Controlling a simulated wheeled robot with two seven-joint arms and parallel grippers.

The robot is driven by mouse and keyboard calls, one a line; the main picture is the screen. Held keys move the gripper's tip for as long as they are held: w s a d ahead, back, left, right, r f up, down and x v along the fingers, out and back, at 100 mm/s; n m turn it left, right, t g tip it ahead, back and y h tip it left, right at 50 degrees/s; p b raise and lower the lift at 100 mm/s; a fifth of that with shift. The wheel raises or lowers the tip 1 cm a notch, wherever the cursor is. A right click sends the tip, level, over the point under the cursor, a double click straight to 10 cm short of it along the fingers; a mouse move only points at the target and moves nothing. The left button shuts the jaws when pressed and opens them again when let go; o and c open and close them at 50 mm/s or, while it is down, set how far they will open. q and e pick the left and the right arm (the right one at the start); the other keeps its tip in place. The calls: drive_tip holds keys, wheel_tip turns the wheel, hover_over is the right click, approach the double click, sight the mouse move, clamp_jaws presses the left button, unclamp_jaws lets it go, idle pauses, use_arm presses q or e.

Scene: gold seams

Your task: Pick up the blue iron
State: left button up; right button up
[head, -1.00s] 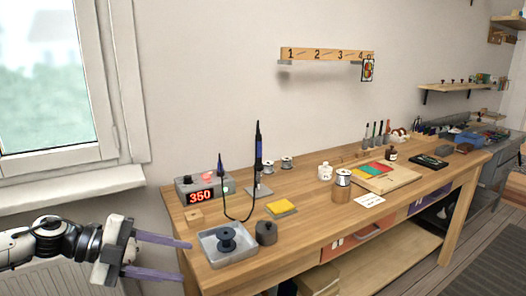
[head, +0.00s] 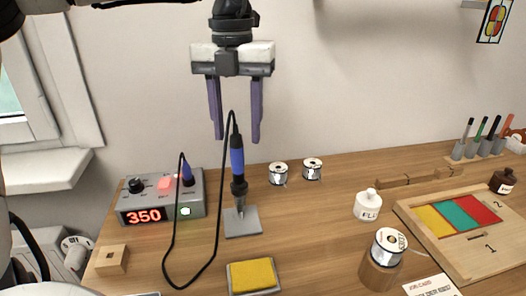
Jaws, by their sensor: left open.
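The blue iron (head: 237,160) is a soldering iron with a blue and black handle. It stands upright, tip down, on a small grey plate (head: 243,223) on the bench. A black cable loops from its top to the grey station (head: 163,198), whose red display reads 350. My left gripper (head: 235,138) hangs from the top of the head view, with purple fingers pointing down. It is open, with its fingers apart and the top of the iron and its cable showing between them. I cannot tell whether they are at the same depth. My right gripper is not in view.
A yellow sponge (head: 252,275) in a tray lies in front of the iron. Two solder spools (head: 278,174) stand behind it to the right. A white flux bottle (head: 368,205) and a wooden board (head: 470,235) are farther right. A small wooden block (head: 112,260) is at left.

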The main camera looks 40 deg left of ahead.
sight(238, 169)
use_arm(q)
drive_tip(key=f, duration=0.4)
drive_tip(key=shift+s+f, duration=0.15)
drive_tip(key=shift+s, duration=0.15)
drive_tip(key=f, duration=0.5)
drive_tip(key=shift+w+a+f, duration=0.1)
drive_tip(key=shift+w+f, duration=0.1)
drive_tip(key=shift+f, duration=0.15)
clamp_jaws()
